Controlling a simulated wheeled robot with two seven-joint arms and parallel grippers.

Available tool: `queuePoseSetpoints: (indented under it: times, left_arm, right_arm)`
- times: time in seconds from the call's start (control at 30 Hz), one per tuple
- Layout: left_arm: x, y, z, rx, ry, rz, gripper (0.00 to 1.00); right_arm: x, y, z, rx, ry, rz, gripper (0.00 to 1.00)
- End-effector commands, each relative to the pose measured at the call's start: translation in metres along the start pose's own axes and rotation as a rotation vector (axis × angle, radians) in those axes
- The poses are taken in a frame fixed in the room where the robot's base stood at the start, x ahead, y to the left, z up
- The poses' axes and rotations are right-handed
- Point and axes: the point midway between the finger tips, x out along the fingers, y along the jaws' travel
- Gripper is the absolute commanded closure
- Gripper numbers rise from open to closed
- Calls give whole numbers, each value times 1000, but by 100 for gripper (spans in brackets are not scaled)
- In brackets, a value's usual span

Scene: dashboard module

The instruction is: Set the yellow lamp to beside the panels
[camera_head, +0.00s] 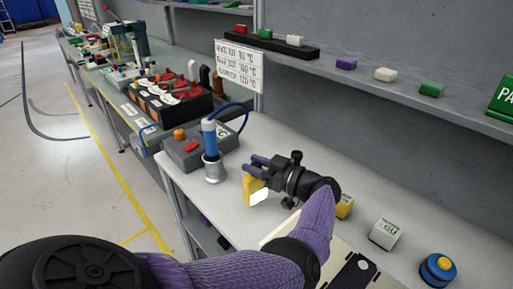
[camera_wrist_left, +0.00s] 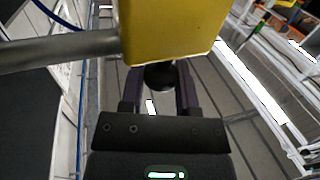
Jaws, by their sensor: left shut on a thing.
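My left gripper (camera_head: 256,170) is shut on a yellow block with a white face, taken as the yellow lamp (camera_head: 249,187). It holds the lamp over the pale bench, right of the metal cup with a blue tool. In the left wrist view the lamp (camera_wrist_left: 172,32) fills the top middle, beyond the fingers (camera_wrist_left: 160,88), with a dark round knob at its lower edge. A cream panel (camera_head: 285,232) with a dark part lies at the front of the bench, partly hidden by my arm. My right gripper is not in view.
The metal cup (camera_head: 214,170) and a grey box (camera_head: 184,153) stand left of the gripper. Another yellow block (camera_head: 345,207), a white block (camera_head: 385,233) and a blue round piece (camera_head: 438,269) sit to the right. A shelf (camera_head: 385,80) with small coloured blocks runs behind.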

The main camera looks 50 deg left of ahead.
Motion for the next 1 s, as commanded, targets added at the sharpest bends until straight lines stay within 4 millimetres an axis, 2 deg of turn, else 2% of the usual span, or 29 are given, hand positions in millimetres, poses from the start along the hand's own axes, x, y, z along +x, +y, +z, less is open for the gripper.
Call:
queuePoseSetpoints:
  times: [0.1, 0.57, 0.6, 0.73, 1.0]
  left_arm:
    - [0, 0, 3, 4, -5, -18, 100]
    - [0, 0, 2, 4, -4, -29, 100]
    - [0, 0, 2, 4, -5, -28, 54]
    - [0, 0, 1, 3, -3, -28, 26]
    - [-1, 0, 1, 1, -2, -28, 26]
  right_arm:
    - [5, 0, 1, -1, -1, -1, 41]
    - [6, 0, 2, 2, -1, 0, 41]
    - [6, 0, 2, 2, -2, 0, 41]
    - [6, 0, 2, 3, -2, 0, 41]
    - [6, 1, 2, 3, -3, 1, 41]
